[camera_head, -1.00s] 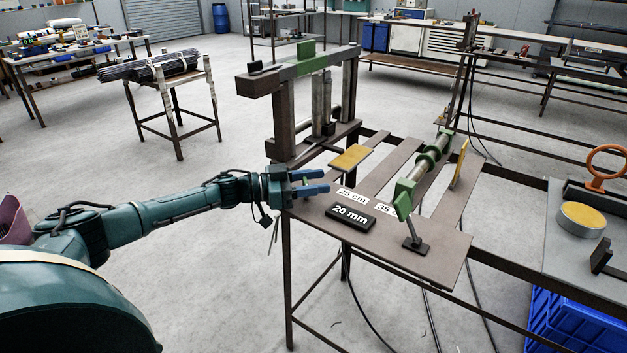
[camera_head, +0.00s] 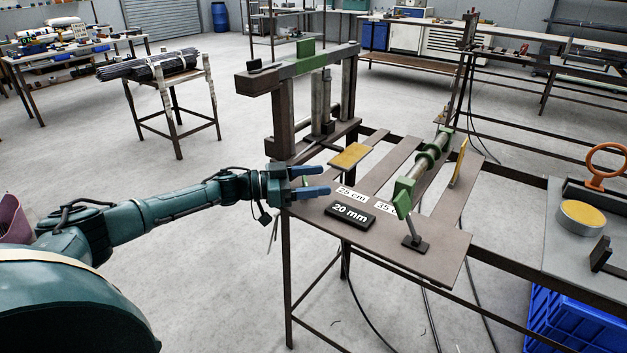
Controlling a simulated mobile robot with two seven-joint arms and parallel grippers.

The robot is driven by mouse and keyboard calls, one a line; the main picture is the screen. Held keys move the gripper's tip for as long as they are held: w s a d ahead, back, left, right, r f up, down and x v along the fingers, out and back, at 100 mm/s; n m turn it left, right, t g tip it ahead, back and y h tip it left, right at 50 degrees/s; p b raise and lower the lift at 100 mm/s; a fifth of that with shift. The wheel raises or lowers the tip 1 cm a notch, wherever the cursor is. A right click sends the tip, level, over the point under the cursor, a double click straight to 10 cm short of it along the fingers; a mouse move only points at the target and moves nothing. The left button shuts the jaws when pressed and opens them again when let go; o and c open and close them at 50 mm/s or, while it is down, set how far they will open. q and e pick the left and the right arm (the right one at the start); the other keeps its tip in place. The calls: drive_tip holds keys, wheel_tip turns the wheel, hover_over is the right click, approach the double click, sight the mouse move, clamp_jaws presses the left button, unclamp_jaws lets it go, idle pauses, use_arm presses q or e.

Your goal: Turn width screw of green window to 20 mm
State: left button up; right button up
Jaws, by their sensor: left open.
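My left gripper (camera_head: 321,181) reaches in from the left to the near left corner of the brown bench (camera_head: 440,250). Its two blue fingers are spread apart, and a small green part (camera_head: 306,183) shows between or behind them; I cannot tell whether they touch it. A black sign reading "20 mm" (camera_head: 350,215) stands on the bench, right of the fingers. I cannot tell for sure which part is the green window or its width screw. My right gripper is not in view.
A roller with green mounts (camera_head: 404,197) lies across the bench to the right. Labels "25 cm" (camera_head: 351,194) and "35 c" lie behind the sign. A yellow plate (camera_head: 350,156) is near the press.

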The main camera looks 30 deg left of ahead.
use_arm(q)
drive_tip(key=b+v, duration=0.2)
drive_tip(key=v, duration=1.1)
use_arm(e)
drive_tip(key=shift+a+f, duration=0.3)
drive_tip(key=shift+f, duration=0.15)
use_arm(q)
drive_tip(key=shift+s, duration=0.1)
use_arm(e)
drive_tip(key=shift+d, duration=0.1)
